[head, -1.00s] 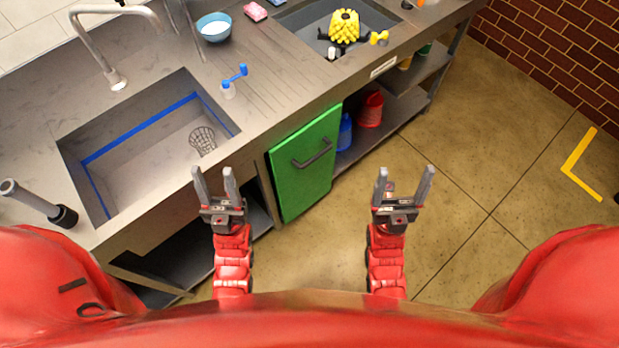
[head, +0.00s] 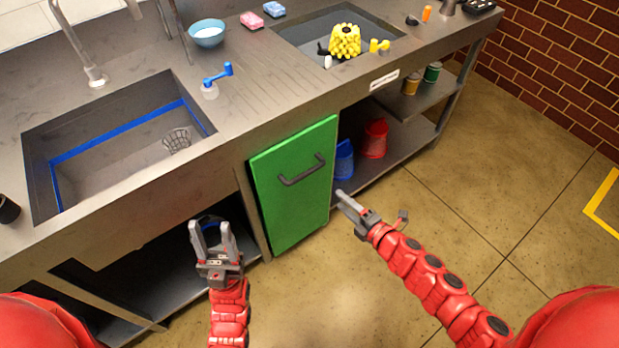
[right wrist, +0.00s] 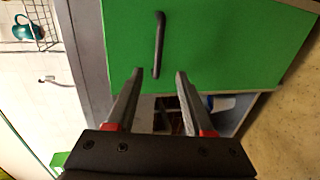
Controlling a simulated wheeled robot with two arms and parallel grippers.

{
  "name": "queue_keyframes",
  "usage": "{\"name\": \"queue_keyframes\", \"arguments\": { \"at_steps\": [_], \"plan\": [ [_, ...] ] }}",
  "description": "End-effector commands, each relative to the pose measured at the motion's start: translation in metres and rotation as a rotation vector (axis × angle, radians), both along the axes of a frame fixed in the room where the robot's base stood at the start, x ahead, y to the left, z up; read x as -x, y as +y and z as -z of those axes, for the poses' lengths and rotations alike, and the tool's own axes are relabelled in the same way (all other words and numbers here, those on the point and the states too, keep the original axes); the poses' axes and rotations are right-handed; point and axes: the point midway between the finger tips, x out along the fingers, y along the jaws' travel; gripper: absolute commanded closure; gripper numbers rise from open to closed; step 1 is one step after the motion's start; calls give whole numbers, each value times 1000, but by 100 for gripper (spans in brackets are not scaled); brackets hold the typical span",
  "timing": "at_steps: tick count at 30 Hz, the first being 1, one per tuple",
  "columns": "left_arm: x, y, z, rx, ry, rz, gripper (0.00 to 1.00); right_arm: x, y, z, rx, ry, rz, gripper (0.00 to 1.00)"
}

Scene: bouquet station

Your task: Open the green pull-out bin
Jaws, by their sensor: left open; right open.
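The green pull-out bin (head: 296,210) has its front panel set under the counter, between the sink side and the open shelves. Its dark bar handle (head: 302,171) is on the upper part of the panel. My right gripper (head: 343,200) is open and empty, just right of the panel's lower right side in the head view. In the right wrist view the open fingers (right wrist: 154,85) point towards the green panel (right wrist: 220,40), with the handle (right wrist: 158,45) ahead and between them, apart from them. My left gripper (head: 212,232) is open and empty, left of the panel.
The grey counter (head: 260,120) holds a sink (head: 110,160) on the left and a second basin with a yellow object (head: 345,40). A blue bucket (head: 344,160) and red bucket (head: 374,138) stand on the lower shelf beside the bin. The floor (head: 420,230) at right is clear.

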Motion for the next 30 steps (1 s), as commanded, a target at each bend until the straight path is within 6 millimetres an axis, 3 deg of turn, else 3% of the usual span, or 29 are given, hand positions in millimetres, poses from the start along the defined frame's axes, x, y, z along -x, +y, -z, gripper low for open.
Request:
{"name": "queue_keyframes", "arguments": {
  "at_steps": [15, 30],
  "plan": [
    [0, 0, -5, 0, 0, 0, 50, -77, 58, 16, -10, -3, -2, 48],
    [0, 0, -6, 0, 0, 0, 50, -124, 90, 29, -9, -2, 2, 48]
  ]
}}
